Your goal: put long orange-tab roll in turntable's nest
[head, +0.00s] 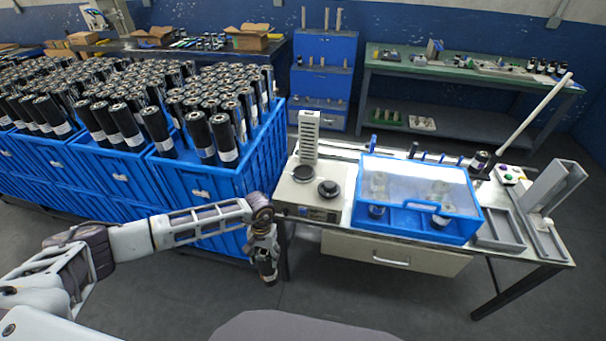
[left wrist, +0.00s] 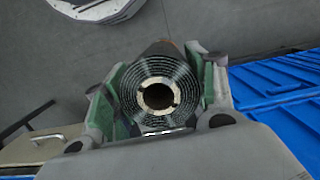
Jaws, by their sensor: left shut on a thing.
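My left gripper (head: 264,246) hangs in front of the table's left end, below the tabletop level. It is shut on a dark roll (head: 267,271), which points down toward the floor. In the left wrist view the roll (left wrist: 158,95) sits between the green finger pads, its pale hollow core facing the camera. A grey machine (head: 312,205) on the table's left end carries a dark round disc (head: 303,173) and a black round piece (head: 328,188); I cannot tell which is the turntable's nest. My right gripper is out of view.
Blue crates (head: 205,180) full of upright black rolls stand at the left, close to my left arm. A blue clear-lidded box (head: 417,222) takes the table's middle. A grey tray (head: 500,230) and a channel-shaped fixture (head: 550,195) are at the right. The table has a drawer (head: 390,252).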

